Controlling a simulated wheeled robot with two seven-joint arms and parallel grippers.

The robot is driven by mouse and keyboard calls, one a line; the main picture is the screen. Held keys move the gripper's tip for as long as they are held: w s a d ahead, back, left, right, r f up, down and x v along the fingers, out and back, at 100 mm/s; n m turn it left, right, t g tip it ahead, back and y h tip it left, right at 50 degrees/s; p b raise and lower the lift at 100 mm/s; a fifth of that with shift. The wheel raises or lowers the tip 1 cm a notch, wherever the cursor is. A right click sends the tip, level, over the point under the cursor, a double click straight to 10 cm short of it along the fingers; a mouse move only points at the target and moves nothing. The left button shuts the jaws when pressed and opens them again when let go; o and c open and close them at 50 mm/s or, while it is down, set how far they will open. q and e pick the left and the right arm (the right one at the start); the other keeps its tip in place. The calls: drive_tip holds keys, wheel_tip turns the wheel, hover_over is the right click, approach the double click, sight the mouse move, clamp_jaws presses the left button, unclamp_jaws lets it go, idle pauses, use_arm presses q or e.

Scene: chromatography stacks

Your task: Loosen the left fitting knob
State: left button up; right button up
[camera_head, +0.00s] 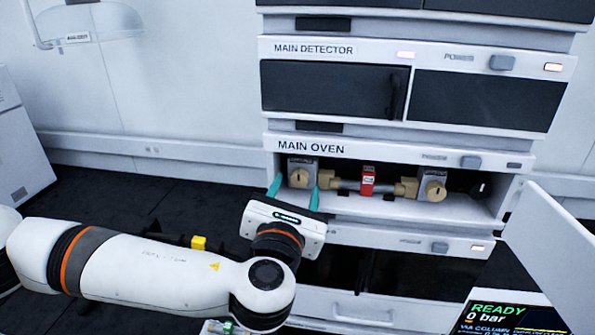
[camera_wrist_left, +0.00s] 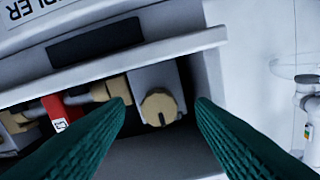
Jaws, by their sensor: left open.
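The left fitting knob (camera_head: 299,178) is a round tan knob on a grey block at the left end of the open main oven bay. In the left wrist view the knob (camera_wrist_left: 158,107) shows between the two teal fingers, a little beyond their tips. My left gripper (camera_head: 295,190) is open, with one finger on each side of the knob in the head view; I cannot tell whether either finger touches it. A second tan knob (camera_head: 433,189) sits at the right end of the bay. My right gripper is not in view.
A column with a red tag (camera_head: 368,180) runs between the two fittings. The oven door (camera_head: 555,240) stands open at the right. The detector unit (camera_head: 335,90) is above the bay. A screen (camera_head: 508,316) at the lower right reads READY, 0 bar.

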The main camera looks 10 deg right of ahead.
use_arm(q)
drive_tip(key=shift+p+x, duration=0.3)
drive_tip(key=shift+x, duration=0.75)
